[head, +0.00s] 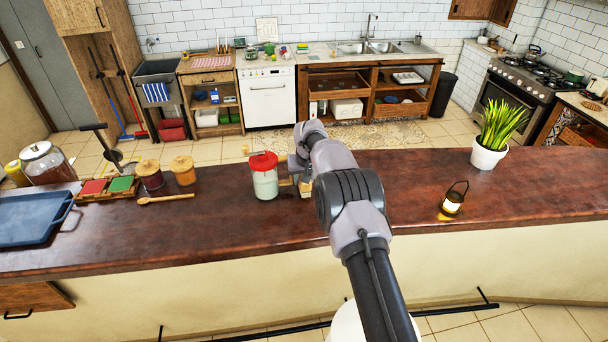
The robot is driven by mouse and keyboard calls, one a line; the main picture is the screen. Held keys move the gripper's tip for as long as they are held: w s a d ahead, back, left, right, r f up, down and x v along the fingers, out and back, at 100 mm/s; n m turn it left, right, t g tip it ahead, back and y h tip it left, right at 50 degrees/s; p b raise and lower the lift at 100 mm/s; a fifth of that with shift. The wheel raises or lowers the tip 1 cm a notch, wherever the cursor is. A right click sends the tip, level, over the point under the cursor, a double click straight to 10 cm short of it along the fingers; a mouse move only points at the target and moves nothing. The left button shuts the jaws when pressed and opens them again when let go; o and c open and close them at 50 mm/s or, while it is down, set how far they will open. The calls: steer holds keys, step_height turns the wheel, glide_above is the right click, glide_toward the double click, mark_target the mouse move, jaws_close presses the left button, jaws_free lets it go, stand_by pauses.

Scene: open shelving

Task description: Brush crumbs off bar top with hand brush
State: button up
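The bar top (420,205) is a long dark reddish-brown counter across the picture. My arm reaches over it from the lower right. My gripper (298,172) is at the bar's middle, just right of a red-lidded jar, and mostly hidden by my own wrist. Its fingers cannot be made out, so open or shut is unclear. A small tan, wood-coloured thing (306,190) shows below the gripper; it may be part of the hand brush, but I cannot tell whether it is held. I cannot make out any crumbs.
The red-lidded jar (264,178) stands close to my gripper. Left are two small jars (150,175), a wooden spoon (165,199), a blue tray (30,218) and a large glass jar (46,165). Right are a lit lantern (453,202) and a potted plant (488,156).

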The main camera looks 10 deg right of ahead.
mark_target(306, 189)
steer(key=shift+f+b, duration=0.9)
steer(key=shift+f, duration=0.1)
stand_by(0.5)
steer(key=s+b, duration=0.3)
steer(key=s, duration=0.1)
steer(key=shift+r, duration=0.1)
steer(key=shift+f+b, duration=0.2)
steer(key=shift+b, duration=0.1)
steer(key=shift+w+r+p, duration=0.15)
steer(key=shift+w+p, duration=0.15)
steer(key=shift+p, duration=0.1)
steer(key=w+p, duration=0.1)
steer(key=w, duration=0.2)
steer(key=shift+w+p, duration=0.1)
steer(key=shift+p, duration=0.3)
steer(key=shift+f, duration=0.2)
steer(key=shift+w+r+p, duration=0.1)
steer(key=shift+r+p, duration=1.3)
steer(key=shift+r, duration=1.6)
